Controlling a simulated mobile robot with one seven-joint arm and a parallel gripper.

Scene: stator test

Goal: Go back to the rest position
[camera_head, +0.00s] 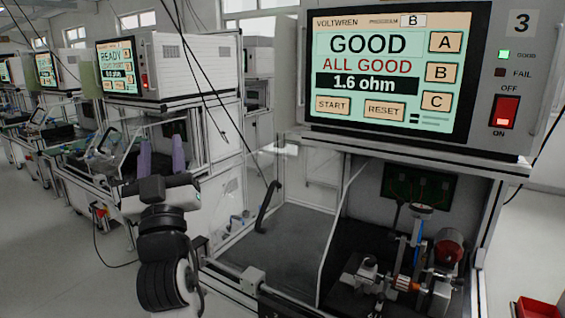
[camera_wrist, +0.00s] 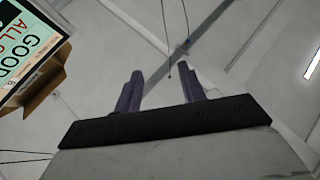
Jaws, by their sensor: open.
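My gripper (camera_head: 161,156) is at the left of the head view, pointing up, with its two purple fingers apart. In the wrist view my gripper (camera_wrist: 160,92) is open, with nothing between the fingers. It is in free air, left of the tester (camera_head: 412,70), whose screen reads GOOD, ALL GOOD, 1.6 ohm. The green lamp beside the screen is lit. A corner of the tester screen (camera_wrist: 22,45) also shows in the wrist view.
An open bay below the tester holds a test fixture (camera_head: 405,268) with a copper-coloured part. A clear cover with a black handle (camera_head: 267,207) stands left of it. Other testers (camera_head: 120,70) line the back left. Open floor (camera_head: 60,250) lies at the left.

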